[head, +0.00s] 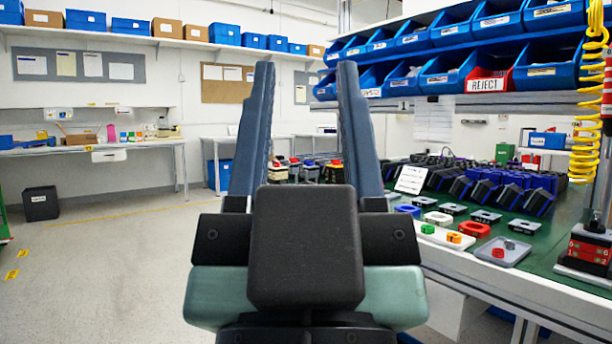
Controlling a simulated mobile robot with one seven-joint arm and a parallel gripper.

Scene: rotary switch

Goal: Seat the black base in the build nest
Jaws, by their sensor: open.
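My gripper (305,72) stands upright in the middle of the head view. Its two long blue-grey fingers are wide apart with nothing between them. Several black and dark blue blocks (508,186) sit in rows on the green-topped workbench (562,262) to the right of my gripper, apart from it. I cannot tell which of the black parts is the black base. I cannot make out the build nest for certain. My gripper and its wrist hide part of the bench's left end.
Small trays with red, green and orange parts (503,250) lie near the bench's front edge. A red and black stacked unit (588,250) stands at the far right below a yellow coiled hose (588,95). Blue bins (440,75) hang above. The floor at left (110,270) is clear.

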